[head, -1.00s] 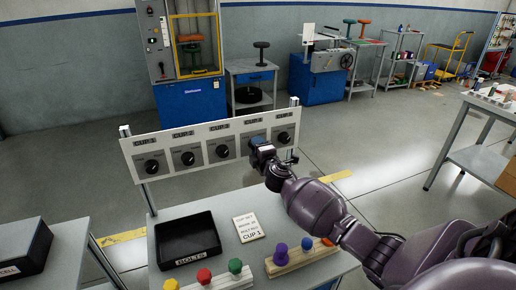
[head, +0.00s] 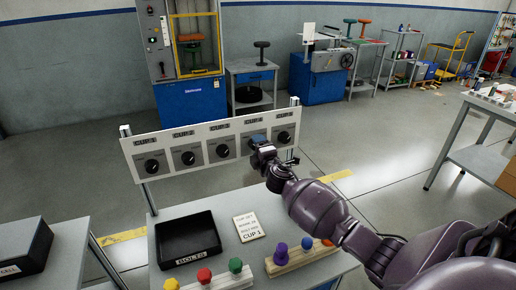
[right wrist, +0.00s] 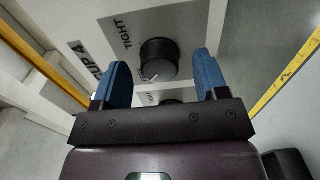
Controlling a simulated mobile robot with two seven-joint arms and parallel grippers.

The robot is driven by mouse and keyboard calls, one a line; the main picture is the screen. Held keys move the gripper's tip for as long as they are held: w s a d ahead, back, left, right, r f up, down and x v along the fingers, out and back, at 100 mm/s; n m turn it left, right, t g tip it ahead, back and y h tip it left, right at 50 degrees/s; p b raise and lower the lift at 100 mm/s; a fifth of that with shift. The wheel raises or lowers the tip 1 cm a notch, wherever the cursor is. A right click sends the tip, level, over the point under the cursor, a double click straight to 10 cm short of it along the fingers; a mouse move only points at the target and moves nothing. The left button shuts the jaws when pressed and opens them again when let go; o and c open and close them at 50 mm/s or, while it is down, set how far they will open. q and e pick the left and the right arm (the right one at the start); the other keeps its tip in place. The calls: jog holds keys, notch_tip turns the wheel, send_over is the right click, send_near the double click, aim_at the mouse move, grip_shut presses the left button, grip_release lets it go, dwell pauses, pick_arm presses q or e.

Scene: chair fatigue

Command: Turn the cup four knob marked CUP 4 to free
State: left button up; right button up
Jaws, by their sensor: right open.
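The white panel (head: 135,165) carries a row of black knobs on grey plates. The CUP 4 knob (right wrist: 159,60) shows in the right wrist view as a round black knob with a white mark on its lower edge. The word TIGHT is printed at its upper left, and the CUP 4 label (right wrist: 90,68) is partly hidden by a finger. My right gripper (head: 258,140) is at the panel in the head view and hides most of this knob. In the right wrist view its blue fingers (right wrist: 161,76) are open, one on each side of the knob, with gaps visible. My left gripper is not in view.
Another knob (right wrist: 170,101) lies close by, partly hidden behind my gripper. Below the panel, a table holds a black BOLTS tray (head: 214,236), a card reading CUP 1 (head: 249,228) and wooden blocks with coloured pegs (head: 303,258).

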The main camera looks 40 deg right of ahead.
jog(key=p+v, duration=0.1)
jog(key=v, duration=0.9)
jog(key=shift+s+a, duration=0.1)
dwell(0.3)
